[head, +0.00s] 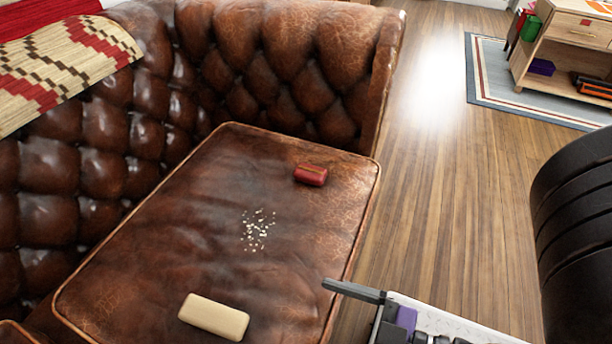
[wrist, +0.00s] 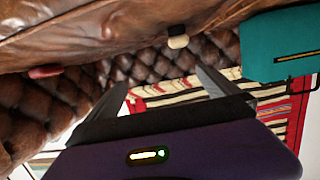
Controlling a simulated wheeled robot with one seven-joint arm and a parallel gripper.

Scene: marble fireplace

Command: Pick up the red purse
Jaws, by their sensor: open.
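The red purse (head: 311,174) lies on the brown leather seat cushion (head: 180,230), near its far right corner. In the wrist view, a small red shape that looks like the purse (wrist: 45,71) shows at the left, partly cut off by the leather edge. My gripper (head: 355,291) is at the lower right of the head view, by the cushion's right edge and apart from the purse. Only one dark finger shows clearly there. In the wrist view, my gripper (wrist: 162,82) has its two fingers spread with nothing held between them.
A cream block (head: 213,316) lies at the cushion's near end. Pale crumbs (head: 257,229) are scattered mid-cushion. The tufted sofa back (head: 90,150) bounds the left and far sides. A wooden shelf (head: 565,65) stands on a rug.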

